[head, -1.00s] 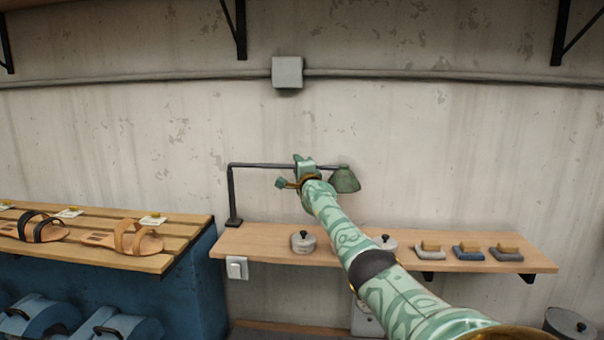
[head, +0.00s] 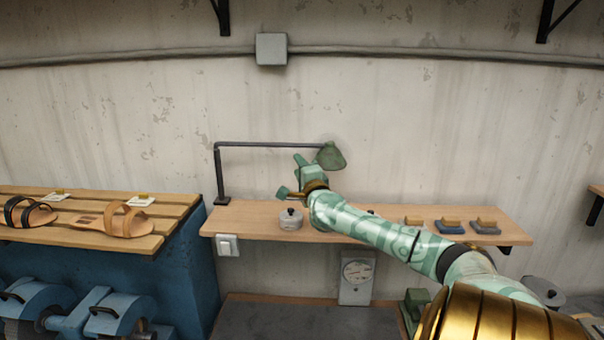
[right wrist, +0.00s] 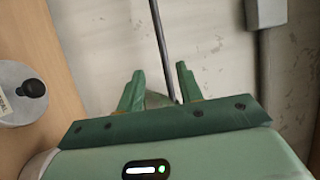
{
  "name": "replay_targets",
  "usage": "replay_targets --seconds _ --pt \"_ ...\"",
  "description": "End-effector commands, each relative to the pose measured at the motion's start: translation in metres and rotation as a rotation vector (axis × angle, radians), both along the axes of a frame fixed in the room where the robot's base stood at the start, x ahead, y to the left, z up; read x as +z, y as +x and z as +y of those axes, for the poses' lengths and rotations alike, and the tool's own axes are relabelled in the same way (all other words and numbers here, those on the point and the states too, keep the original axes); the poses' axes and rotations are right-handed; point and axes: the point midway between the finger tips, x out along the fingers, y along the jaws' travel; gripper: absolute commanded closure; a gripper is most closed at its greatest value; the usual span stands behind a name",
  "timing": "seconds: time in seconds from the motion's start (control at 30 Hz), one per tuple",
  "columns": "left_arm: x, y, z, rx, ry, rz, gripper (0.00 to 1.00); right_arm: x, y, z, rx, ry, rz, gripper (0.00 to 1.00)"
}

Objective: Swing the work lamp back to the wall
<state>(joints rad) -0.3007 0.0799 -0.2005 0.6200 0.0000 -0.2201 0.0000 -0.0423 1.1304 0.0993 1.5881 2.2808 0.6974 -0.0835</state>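The work lamp has a dark post (head: 219,175) on the left end of the wall shelf, a thin horizontal arm (head: 262,145) running right along the wall, and a green shade (head: 333,156) at its right end. My right gripper (head: 291,176) is open just below the lamp arm, left of the shade. In the right wrist view the open fingers (right wrist: 160,88) have the dark lamp arm (right wrist: 159,45) beyond them in the gap, with part of the green shade (right wrist: 156,101) low between them. No grip on the arm shows. My left gripper is out of view.
The wooden shelf (head: 365,225) holds a lidded tin (head: 291,219) under my right gripper and several small brushes or blocks (head: 449,226) on the right. A slatted bench (head: 165,217) with sandals (head: 120,222) stands left.

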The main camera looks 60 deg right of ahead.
Motion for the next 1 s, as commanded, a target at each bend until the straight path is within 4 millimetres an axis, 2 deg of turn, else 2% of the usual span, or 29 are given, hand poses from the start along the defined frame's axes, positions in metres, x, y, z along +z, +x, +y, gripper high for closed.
replay_targets --seconds 0.3,1.0 --pt "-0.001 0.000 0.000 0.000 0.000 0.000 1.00 -0.003 -0.014 0.010 0.000 -0.001 0.001 0.64" --pt "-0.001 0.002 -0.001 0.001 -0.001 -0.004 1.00 -0.003 -0.014 0.010 0.000 -0.001 0.001 0.64"
